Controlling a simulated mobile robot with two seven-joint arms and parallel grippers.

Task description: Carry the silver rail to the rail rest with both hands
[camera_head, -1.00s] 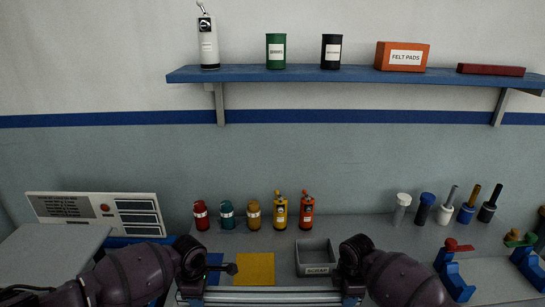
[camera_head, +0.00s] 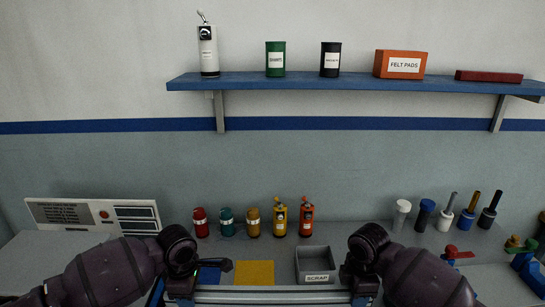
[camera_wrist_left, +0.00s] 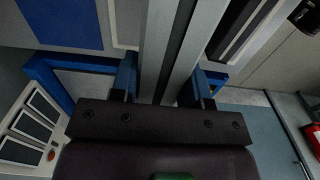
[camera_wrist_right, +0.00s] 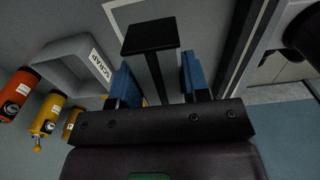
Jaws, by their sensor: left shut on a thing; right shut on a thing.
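The silver rail (camera_head: 270,296) lies level across the bottom of the head view, between my two grippers. My left gripper (camera_head: 181,290) is at its left end. In the left wrist view the rail (camera_wrist_left: 165,45) runs between the blue fingers (camera_wrist_left: 165,85), which are shut on it. My right gripper (camera_head: 361,288) is at the rail's right end. I cannot pick out the rail rest.
A grey SCRAP bin (camera_head: 316,262) stands just behind the rail, beside a yellow mat (camera_head: 254,273) and a blue mat (camera_head: 209,274). Several bottles (camera_head: 253,222) line the bench's back. A blue shelf (camera_head: 350,80) hangs above.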

